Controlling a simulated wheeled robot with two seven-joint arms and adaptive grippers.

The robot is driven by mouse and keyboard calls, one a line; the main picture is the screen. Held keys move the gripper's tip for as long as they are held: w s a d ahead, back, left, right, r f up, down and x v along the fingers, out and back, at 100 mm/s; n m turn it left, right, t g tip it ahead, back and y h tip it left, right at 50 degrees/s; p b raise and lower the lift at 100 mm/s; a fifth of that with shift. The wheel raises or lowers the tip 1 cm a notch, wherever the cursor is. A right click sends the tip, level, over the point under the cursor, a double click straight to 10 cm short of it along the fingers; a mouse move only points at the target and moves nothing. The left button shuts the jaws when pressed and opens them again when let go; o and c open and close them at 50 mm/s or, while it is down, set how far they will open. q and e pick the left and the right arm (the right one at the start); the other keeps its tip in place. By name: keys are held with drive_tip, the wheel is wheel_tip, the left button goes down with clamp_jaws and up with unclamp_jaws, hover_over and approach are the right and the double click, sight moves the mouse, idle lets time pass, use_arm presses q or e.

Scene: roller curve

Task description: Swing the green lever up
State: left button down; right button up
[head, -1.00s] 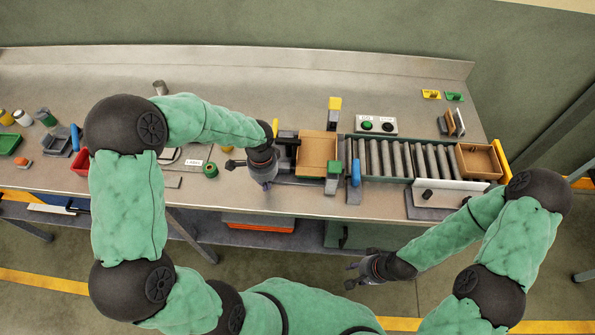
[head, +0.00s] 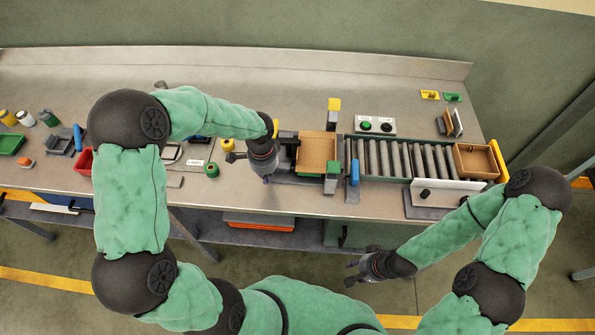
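A green block (head: 331,169), which looks like the green lever's grip, shows at the front right corner of the brown open box (head: 317,150), before the roller track. Whether its arm is up or down is hard to tell from above. My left gripper (head: 267,176) points down over the bench left of the box, apart from the green block; its fingers are mostly hidden under its own body. My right gripper (head: 353,272) hangs in front of the bench, well away from the green block, its fingers apart and empty.
A blue handle (head: 355,173) stands just right of the green block, and a yellow block (head: 334,104) stands behind the box. Rollers (head: 400,158) lead right to another brown box (head: 476,160). A button panel (head: 376,125) sits behind the rollers. A green roll (head: 211,170) lies left.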

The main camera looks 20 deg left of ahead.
use_arm(q)
drive_tip(key=shift+w+a+r+p, duration=0.1)
drive_tip(key=shift+w+r+p, duration=0.1)
drive_tip(key=shift+w, duration=0.3)
drive_tip(key=shift+w+a+r+p, duration=0.1)
drive_tip(key=shift+w+p, duration=0.05)
drive_tip(key=shift+w, duration=0.35)
drive_tip(key=shift+w+r, duration=0.15)
drive_tip(key=shift+w, duration=0.1)
drive_tip(key=shift+r+p, duration=0.1)
drive_tip(key=shift+p, duration=0.2)
drive_tip(key=shift+w+a+r, duration=0.1)
drive_tip(key=shift+w, duration=0.05)
drive_tip(key=shift+w+a+r+p, duration=0.15)
drive_tip(key=shift+w+r+p, duration=0.25)
drive_tip(key=shift+w, duration=0.4)
drive_tip(key=shift+r, duration=0.1)
